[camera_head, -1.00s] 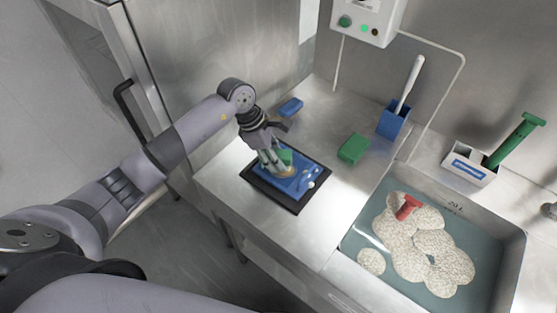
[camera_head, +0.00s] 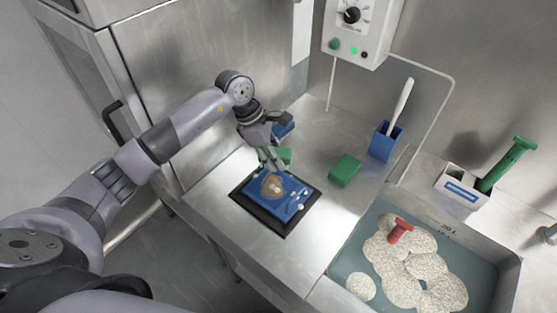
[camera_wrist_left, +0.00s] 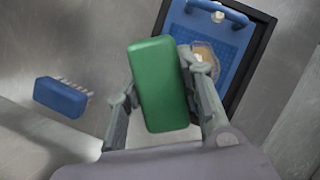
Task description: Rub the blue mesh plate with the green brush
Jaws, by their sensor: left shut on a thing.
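The green brush (camera_head: 284,154) is held between the fingers of my left gripper (camera_head: 272,158). In the left wrist view the brush (camera_wrist_left: 160,85) shows as a rounded green block, and its bristles are hidden. The blue mesh plate (camera_head: 292,205) lies in a black frame (camera_head: 262,218) on the steel table. My left gripper is at the plate's back edge; whether the brush touches the plate cannot be told. In the left wrist view the plate (camera_wrist_left: 215,38) is beyond the brush. My right gripper is not in view.
A blue brush (camera_head: 284,131) lies behind the plate, near the wall. A second green block (camera_head: 346,170) and a blue holder (camera_head: 384,142) with a white handle stand to the right. A sink (camera_head: 345,268) with pale discs is at right. The table's front left is clear.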

